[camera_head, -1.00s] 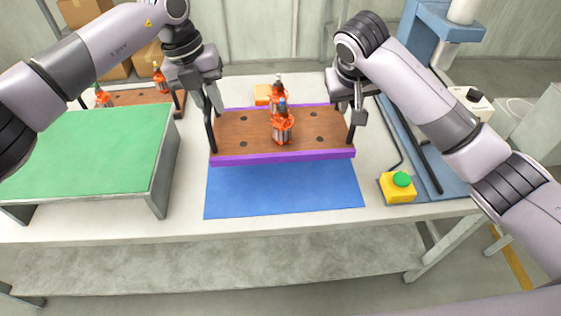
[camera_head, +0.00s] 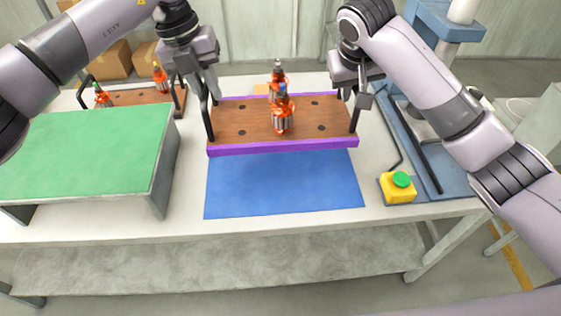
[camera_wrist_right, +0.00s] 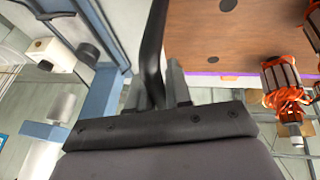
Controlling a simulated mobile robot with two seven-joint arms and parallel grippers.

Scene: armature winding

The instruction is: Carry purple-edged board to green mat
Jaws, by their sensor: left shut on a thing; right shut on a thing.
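The purple-edged board (camera_head: 240,125) is a brown wooden board with a purple front edge and black handles at both ends. It is held level above the blue mat (camera_head: 283,185). Two orange-and-grey armatures (camera_head: 282,115) stand near its middle. My left gripper (camera_head: 209,85) is shut on the board's left handle. My right gripper (camera_head: 352,92) is shut on its right handle (camera_wrist_right: 152,50), which shows between the fingers in the right wrist view. The green mat (camera_head: 85,150) lies on a raised stand at the left and is bare.
Another wooden board (camera_head: 140,97) with orange armatures stands behind the green mat. A yellow box with a green button (camera_head: 398,187) is at the right front. A blue press (camera_head: 440,30) stands at the back right. The white table (camera_head: 190,190) is clear beside the stand.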

